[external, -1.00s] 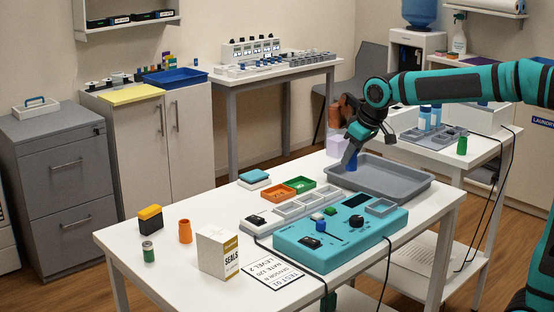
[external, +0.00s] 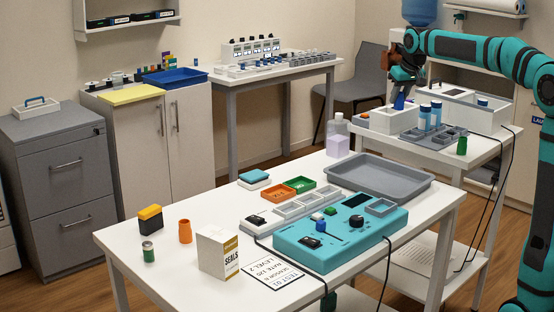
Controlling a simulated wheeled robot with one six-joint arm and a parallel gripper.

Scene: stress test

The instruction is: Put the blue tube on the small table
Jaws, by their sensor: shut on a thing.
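My gripper (external: 402,90) is shut on the blue tube (external: 399,102), which hangs below the fingers. It is over the left part of the small white table (external: 484,147) at the back right, in front of or above a white open box (external: 391,120). I cannot tell whether the tube touches the box. Part of the tube is hidden by the fingers.
Two blue bottles (external: 430,116), a grey sectioned tray (external: 436,139) and a green cylinder (external: 462,146) stand on the small table. A larger table (external: 165,265) in front holds a grey tray (external: 366,182) and a teal console (external: 330,245).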

